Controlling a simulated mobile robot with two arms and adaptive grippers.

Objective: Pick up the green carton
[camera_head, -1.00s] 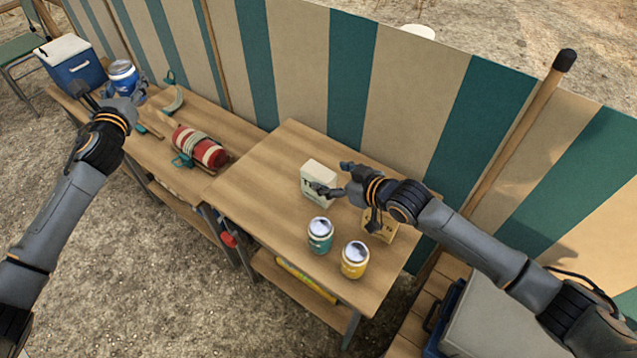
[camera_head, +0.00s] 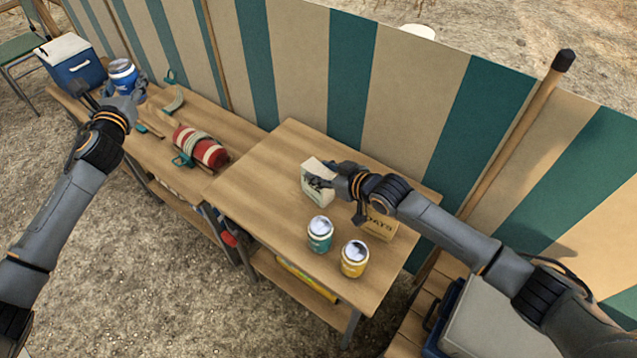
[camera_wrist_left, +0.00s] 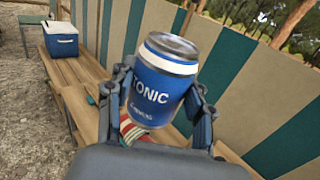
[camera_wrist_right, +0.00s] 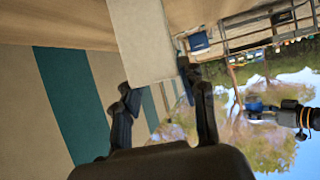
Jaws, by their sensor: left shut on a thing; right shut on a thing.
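The green carton (camera_head: 312,193), pale with a green-marked front, stands upright on the near table in the head view. It looks to be resting on the tabletop. My right gripper (camera_head: 322,175) is shut on its upper part and hides some of its front and right side. In the right wrist view the carton (camera_wrist_right: 143,42) appears as a pale block between the fingers (camera_wrist_right: 160,88). My left gripper (camera_head: 130,92) is shut on a blue tonic can (camera_wrist_left: 158,85), at the far left over the other table.
A teal-labelled can (camera_head: 319,236), a yellow can (camera_head: 354,260) and an oats box (camera_head: 379,224) stand near the carton. The table's left part (camera_head: 250,180) is clear. A red roll (camera_head: 203,148) lies on the other table. A striped windbreak (camera_head: 420,90) runs behind.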

